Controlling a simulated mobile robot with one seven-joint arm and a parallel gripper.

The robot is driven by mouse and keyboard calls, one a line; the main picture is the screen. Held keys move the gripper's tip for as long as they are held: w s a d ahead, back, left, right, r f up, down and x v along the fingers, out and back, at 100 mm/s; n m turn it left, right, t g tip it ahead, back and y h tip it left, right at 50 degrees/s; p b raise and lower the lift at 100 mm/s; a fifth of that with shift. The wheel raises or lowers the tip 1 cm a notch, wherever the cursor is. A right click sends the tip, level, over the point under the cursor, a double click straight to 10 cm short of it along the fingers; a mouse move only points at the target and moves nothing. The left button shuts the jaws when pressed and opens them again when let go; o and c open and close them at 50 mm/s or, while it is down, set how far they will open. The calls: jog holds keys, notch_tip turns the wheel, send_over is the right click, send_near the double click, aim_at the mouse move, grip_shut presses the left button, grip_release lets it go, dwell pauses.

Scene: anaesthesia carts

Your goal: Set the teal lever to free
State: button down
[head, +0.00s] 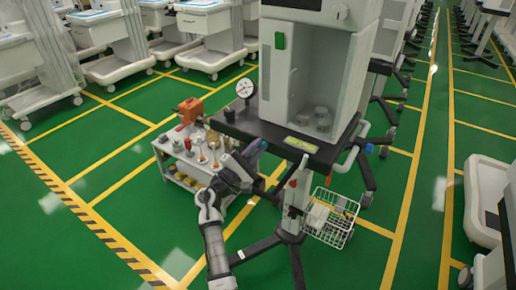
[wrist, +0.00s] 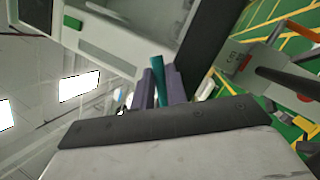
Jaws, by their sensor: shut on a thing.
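The teal lever (wrist: 159,82) is in the wrist view, upright between the two purple fingers of my gripper (wrist: 161,88). My gripper is shut on it, with a finger on each side. In the head view my gripper (head: 253,149) is at the front left edge of the cart's dark worktop (head: 285,140). The lever is too small and covered there to make out clearly. Its pivot and any position marks are hidden in both views.
The cart's white cabinet (head: 333,75) with a glass front stands above the worktop. A round gauge (head: 245,88) is at its left. A wire basket (head: 332,217) hangs at the right.

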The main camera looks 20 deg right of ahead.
jog(key=shift+w+a+r+n+t+y+p, duration=0.3)
jog(key=shift+n+t+y+p, duration=0.6)
jog(key=shift+n, duration=1.35)
jog(key=shift+w+a+r+n+t+y+p, duration=0.2)
jog(key=shift+w+r+n+t+y+p, duration=0.25)
jog(key=shift+n+t+p, duration=1.25)
jog(key=shift+w+a+r+n+t+y+p, duration=0.2)
jog(key=shift+n+t+y, duration=0.6)
jog(key=shift+n, duration=1.95)
jog(key=shift+a+f, duration=0.1)
jog(key=c, duration=1.4)
grip_release()
jog(key=b+v, duration=0.3)
jog(key=v, duration=1)
jog(key=shift+s+a+b, duration=0.25)
jog(key=shift+b, duration=0.15)
